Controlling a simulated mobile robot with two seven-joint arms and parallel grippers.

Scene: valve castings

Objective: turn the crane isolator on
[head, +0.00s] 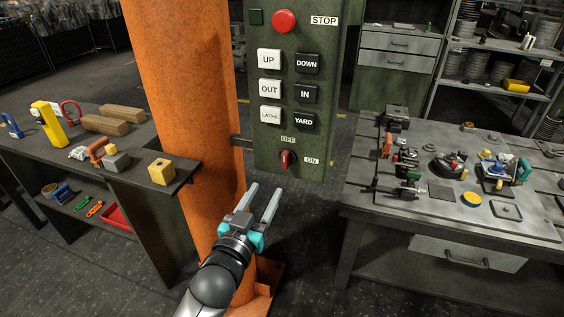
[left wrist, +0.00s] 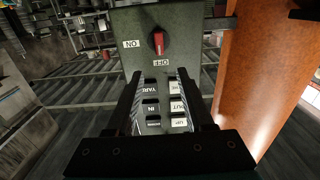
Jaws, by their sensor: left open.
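The crane isolator is a small red rotary knob (head: 286,160) at the bottom of the green hanging control box (head: 262,138). The knob stands roughly upright, in line with OFF. In the left wrist view the box appears upside down, with the red knob (left wrist: 158,42) beyond the fingertips, OFF below it and ON to its left. My left gripper (head: 267,188) is open and empty, just below the box in the head view, apart from the knob. My right gripper is not in view.
An orange column (head: 190,100) stands left of the box. The box also carries a red STOP button (head: 284,21) and several push buttons. A bench with tools (head: 180,172) is at left, and a grey table with parts (head: 390,207) at right.

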